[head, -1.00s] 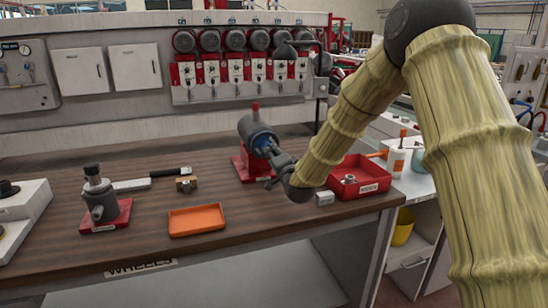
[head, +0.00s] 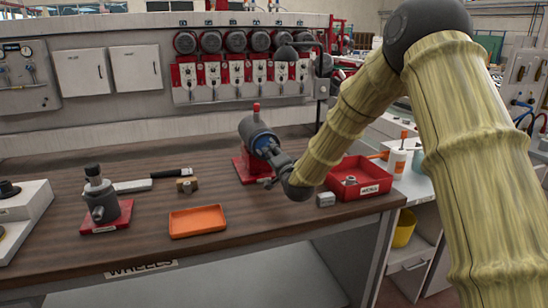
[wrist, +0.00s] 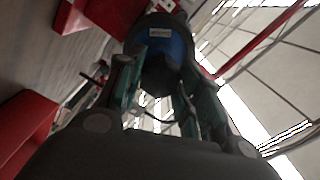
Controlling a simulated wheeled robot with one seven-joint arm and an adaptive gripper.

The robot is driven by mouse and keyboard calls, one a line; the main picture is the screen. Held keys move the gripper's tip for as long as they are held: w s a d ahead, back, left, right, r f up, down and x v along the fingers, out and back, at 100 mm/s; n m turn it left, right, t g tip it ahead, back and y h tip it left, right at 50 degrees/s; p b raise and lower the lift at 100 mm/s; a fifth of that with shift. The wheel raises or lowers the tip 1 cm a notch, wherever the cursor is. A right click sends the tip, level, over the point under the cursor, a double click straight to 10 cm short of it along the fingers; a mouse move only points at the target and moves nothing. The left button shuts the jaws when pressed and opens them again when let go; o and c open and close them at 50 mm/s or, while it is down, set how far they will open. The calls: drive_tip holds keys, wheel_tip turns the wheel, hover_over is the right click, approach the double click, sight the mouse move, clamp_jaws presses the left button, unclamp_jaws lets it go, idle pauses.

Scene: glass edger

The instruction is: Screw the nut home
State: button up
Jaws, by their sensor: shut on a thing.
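My gripper (head: 274,166) is at the front face of a grey cylindrical spindle unit (head: 257,135) that stands on a red base (head: 245,168) on the bench. In the wrist view, the two fingers of my gripper (wrist: 160,118) reach to the unit's blue face (wrist: 165,48) and dark front part. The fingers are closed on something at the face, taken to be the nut. The nut itself is hidden between the fingers, so its seating and thread cannot be seen.
A red bin (head: 357,181) with small parts stands right of my gripper, with a small grey block (head: 326,199) beside it. Bench between is clear.

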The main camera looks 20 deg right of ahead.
drive_tip(key=shift+w, duration=0.7)
drive_tip(key=m+b, duration=0.2)
drive_tip(key=m, duration=0.2)
drive_tip(key=shift+f, duration=0.15)
drive_tip(key=m+b, duration=0.2)
drive_tip(key=m, duration=0.1)
drive_tip(key=shift+f, duration=0.1)
drive_tip(key=m+b, duration=0.3)
drive_tip(key=shift+m, duration=0.4)
drive_tip(key=m+b, duration=0.3)
drive_tip(key=shift+m+b, duration=0.4)
drive_tip(key=m+b, duration=0.6)
drive_tip(key=b, duration=0.1)
drive_tip(key=shift+w, duration=0.1)
drive_tip(key=m+b, duration=0.5)
drive_tip(key=b, duration=0.2)
drive_tip(key=shift+m, duration=0.4)
drive_tip(key=shift+r+m+b, duration=0.3)
drive_tip(key=shift+m+b, duration=0.3)
drive_tip(key=shift+b, duration=0.05)
